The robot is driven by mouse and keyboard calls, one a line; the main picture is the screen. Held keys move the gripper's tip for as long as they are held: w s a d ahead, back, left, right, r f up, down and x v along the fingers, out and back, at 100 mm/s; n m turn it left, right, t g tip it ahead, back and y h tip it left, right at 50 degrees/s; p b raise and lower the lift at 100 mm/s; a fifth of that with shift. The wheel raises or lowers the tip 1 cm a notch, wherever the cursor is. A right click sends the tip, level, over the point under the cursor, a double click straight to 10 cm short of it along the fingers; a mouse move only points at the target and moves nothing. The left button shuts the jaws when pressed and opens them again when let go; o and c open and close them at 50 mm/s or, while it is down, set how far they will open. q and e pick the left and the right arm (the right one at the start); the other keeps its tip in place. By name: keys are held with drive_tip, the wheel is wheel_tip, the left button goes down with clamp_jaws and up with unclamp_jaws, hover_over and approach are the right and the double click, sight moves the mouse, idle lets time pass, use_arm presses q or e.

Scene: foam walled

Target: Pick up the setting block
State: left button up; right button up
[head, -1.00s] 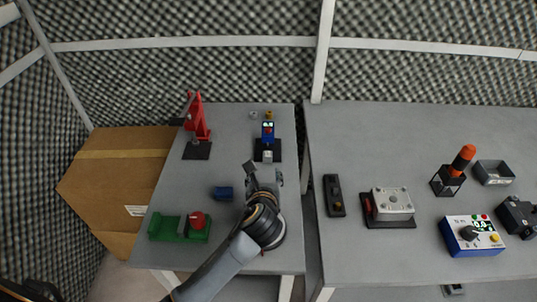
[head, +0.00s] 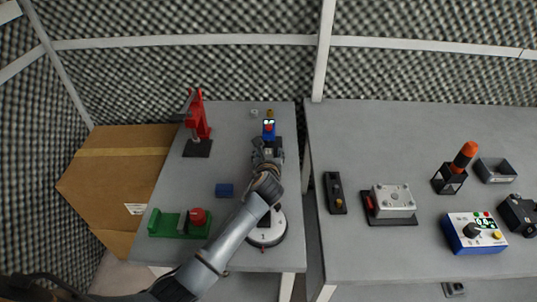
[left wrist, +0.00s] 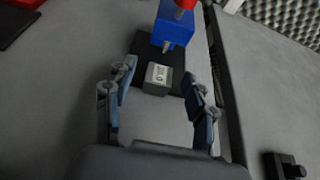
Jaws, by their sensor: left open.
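The setting block, a small grey block with dark markings (left wrist: 158,78), sits on a black base plate (left wrist: 180,80) in front of a blue device with a red top (left wrist: 174,24). In the head view, the blue device (head: 269,130) stands at the back right of the left table, and my gripper largely covers the block. My left gripper (head: 267,150) is open and empty. In the left wrist view its two fingers (left wrist: 160,74) stand apart, one to each side of the block as seen there. I cannot tell the exact height gap. My right gripper is not in view.
A red press (head: 198,118) stands at the back left of the left table. A blue block (head: 224,190), a green fixture (head: 172,226) and a round white dial (head: 267,236) lie nearer. A gap separates the right table (head: 350,265), which carries several devices.

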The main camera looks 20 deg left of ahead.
use_arm(q)
drive_tip(key=shift+x, duration=1)
drive_tip(key=c, duration=1)
clamp_jaws()
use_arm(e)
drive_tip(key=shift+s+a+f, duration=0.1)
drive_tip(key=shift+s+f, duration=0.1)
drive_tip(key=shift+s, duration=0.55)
